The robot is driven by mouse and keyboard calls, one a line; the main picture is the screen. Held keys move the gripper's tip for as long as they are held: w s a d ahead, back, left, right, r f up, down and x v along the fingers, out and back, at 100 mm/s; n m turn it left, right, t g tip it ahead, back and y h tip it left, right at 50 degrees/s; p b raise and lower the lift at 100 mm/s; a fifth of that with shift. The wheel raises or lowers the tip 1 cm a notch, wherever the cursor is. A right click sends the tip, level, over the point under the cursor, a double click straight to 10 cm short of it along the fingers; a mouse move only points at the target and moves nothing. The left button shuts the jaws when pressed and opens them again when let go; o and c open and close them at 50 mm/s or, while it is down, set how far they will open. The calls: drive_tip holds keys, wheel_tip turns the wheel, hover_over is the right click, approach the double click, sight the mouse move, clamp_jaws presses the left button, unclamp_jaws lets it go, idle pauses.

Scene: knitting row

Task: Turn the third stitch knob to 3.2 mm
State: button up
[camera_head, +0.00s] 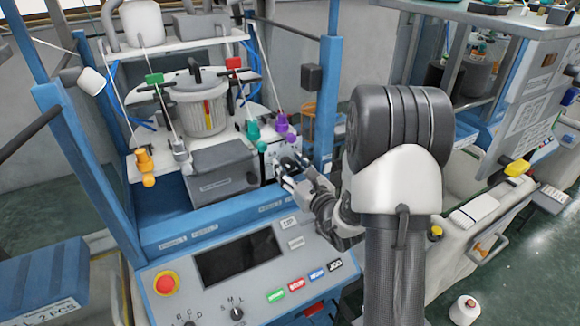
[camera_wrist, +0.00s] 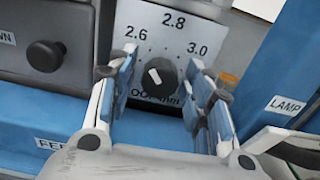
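A dark round knob (camera_wrist: 161,79) sits on a white dial plate (camera_wrist: 150,30) marked 2.6, 2.8 and 3.0 in the wrist view. Its white pointer mark tilts up and left, towards the 2.6 side. A 3.2 mark does not show; the lower right of the plate is partly hidden by a finger. My gripper (camera_wrist: 162,84) is open, with one finger on each side of the knob and a visible gap to both. In the head view my gripper (camera_head: 288,172) is at the white plate (camera_head: 271,150) on the machine, and the knob there is mostly hidden.
A black round knob (camera_wrist: 45,55) is on a grey box left of the dial. A blue beam with a LAMP label (camera_wrist: 286,105) stands close on the right. Green (camera_head: 253,130) and purple (camera_head: 281,122) parts hang just above the plate. A control panel (camera_head: 240,260) lies in front.

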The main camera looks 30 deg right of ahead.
drive_tip(key=c, duration=0.8)
drive_tip(key=shift+c, duration=0.2)
drive_tip(key=shift+m, duration=0.3)
drive_tip(key=m+p, duration=0.1)
drive_tip(key=m, duration=0.3)
drive_tip(key=shift+m, duration=0.4)
drive_tip(key=m+p, duration=0.2)
drive_tip(key=m, duration=0.3)
drive_tip(key=shift+d, duration=0.1)
drive_tip(key=m+p, duration=0.3)
drive_tip(key=m, duration=0.3)
drive_tip(key=shift+m, duration=0.4)
drive_tip(key=m+p, duration=0.2)
drive_tip(key=m, duration=0.4)
drive_tip(key=shift+p, duration=0.4)
drive_tip(key=shift+f+m, duration=0.1)
drive_tip(key=shift+m, duration=0.3)
